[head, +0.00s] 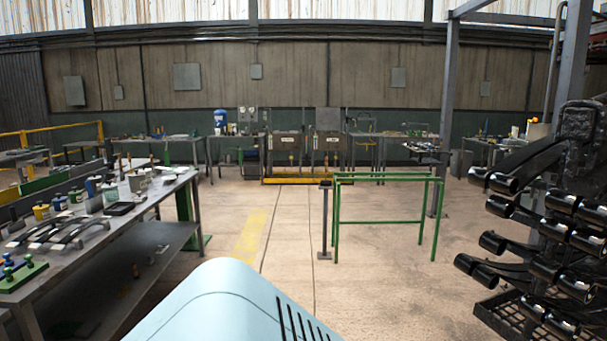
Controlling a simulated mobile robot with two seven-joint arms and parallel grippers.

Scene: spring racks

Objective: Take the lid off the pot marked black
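Several small pots or cans stand on the workbench (150,205) at the left, among them a yellow one (41,212), a blue one (91,187) and a grey one (137,182). They are too small for me to read any marking, so I cannot tell which is marked black. I also cannot make out their lids clearly. Neither of my grippers shows in the head view.
Curved metal strips (47,234) and a green block with knobs (22,272) lie on the same bench. A green frame (385,221) stands mid-floor. A rack of black cylinders (545,225) stands at the right. Floor between bench and frame is mostly clear.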

